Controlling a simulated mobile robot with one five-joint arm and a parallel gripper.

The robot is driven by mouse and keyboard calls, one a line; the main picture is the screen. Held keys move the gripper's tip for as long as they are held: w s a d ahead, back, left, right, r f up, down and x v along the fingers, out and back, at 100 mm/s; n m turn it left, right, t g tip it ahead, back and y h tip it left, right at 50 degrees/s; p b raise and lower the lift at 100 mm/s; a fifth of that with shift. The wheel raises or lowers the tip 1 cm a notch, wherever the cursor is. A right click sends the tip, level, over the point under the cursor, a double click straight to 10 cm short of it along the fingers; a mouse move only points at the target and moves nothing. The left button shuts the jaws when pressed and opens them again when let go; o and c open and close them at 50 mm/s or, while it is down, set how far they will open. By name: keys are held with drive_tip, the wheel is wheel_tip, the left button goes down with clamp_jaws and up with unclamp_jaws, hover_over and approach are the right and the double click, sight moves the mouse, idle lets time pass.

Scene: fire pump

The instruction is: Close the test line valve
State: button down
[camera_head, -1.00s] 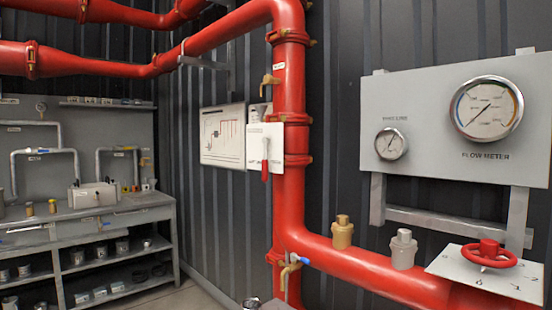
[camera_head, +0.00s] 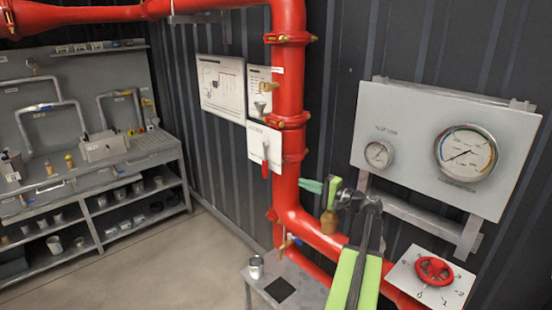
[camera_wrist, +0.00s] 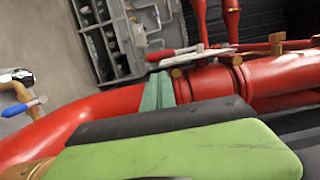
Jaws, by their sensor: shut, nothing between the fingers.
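A red handwheel (camera_head: 435,270) sits on a white plate with numbers around it, at the lower right of the head view, below the gauge panel. No label there names it as the test line valve. A small gauge (camera_head: 379,154), with blurred lettering above it, is on the panel. A red lever (camera_head: 265,168) hangs down on a white plate by the vertical pipe. My gripper (camera_head: 312,186) is shut and empty, in front of the red pipe, left of and above the handwheel. Its teal fingers (camera_wrist: 158,92) lie together in the wrist view, over the red pipe.
The red pipe (camera_head: 288,120) runs down and bends right behind my arm. A blue-handled brass valve (camera_wrist: 22,106) shows at the left of the wrist view. A low grey table (camera_head: 300,292) carries a metal cup (camera_head: 256,267). A grey workbench (camera_head: 125,158) stands left. The floor (camera_head: 180,262) between is clear.

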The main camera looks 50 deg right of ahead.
sight(267, 171)
drive_tip(key=shift+f, duration=0.1)
drive_tip(key=w, duration=0.4)
drive_tip(key=w+a, duration=0.1)
drive_tip(key=w, duration=0.9)
drive_tip(key=shift+a, duration=0.4)
